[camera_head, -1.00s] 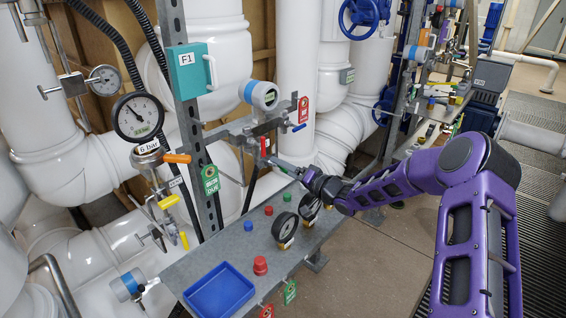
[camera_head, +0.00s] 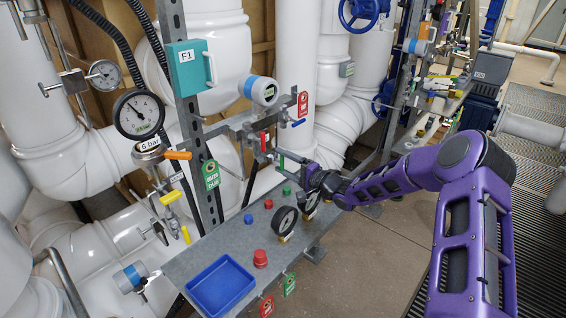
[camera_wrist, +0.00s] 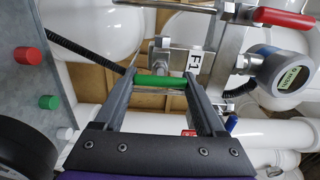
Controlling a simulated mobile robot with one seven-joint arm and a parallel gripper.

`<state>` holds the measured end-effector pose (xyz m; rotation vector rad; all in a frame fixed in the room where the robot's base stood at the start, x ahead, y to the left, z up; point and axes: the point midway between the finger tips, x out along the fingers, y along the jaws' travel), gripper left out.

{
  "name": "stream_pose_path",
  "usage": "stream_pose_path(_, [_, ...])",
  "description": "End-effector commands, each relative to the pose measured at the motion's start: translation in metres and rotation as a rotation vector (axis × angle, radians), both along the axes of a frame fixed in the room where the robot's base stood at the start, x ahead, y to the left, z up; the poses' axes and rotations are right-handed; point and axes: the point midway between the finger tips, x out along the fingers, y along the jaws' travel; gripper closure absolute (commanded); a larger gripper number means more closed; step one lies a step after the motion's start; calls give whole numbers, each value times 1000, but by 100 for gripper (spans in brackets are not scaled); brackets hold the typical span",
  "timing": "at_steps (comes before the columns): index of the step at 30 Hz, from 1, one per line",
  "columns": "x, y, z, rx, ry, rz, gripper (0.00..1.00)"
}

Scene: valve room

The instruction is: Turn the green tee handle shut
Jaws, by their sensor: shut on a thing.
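The green tee handle (camera_wrist: 160,81) lies crosswise between the fingertips of my gripper (camera_wrist: 160,84) in the wrist view. One finger is at each end of the green bar, and the jaws are shut on it. A metal stem and bracket show just behind the bar. In the head view my gripper (camera_head: 280,159) reaches left over the back of the grey bench, below the red lever.
A red lever (camera_wrist: 284,18) and a round meter (camera_wrist: 283,74) are close by in the wrist view. Dial gauges (camera_head: 285,221), coloured knobs and a blue tray (camera_head: 221,287) sit on the bench (camera_head: 205,255). White pipes stand behind. The floor at right is open.

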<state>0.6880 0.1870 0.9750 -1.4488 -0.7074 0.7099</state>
Motion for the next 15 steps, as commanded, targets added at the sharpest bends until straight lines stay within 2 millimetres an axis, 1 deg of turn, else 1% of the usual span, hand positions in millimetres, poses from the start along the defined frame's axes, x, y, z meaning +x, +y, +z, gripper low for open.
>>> stream_pose_path(14, [0, 0, -1, 8, 12, 0, 83])
stream_pose_path(15, [0, 0, -1, 8, 12, 0, 20])
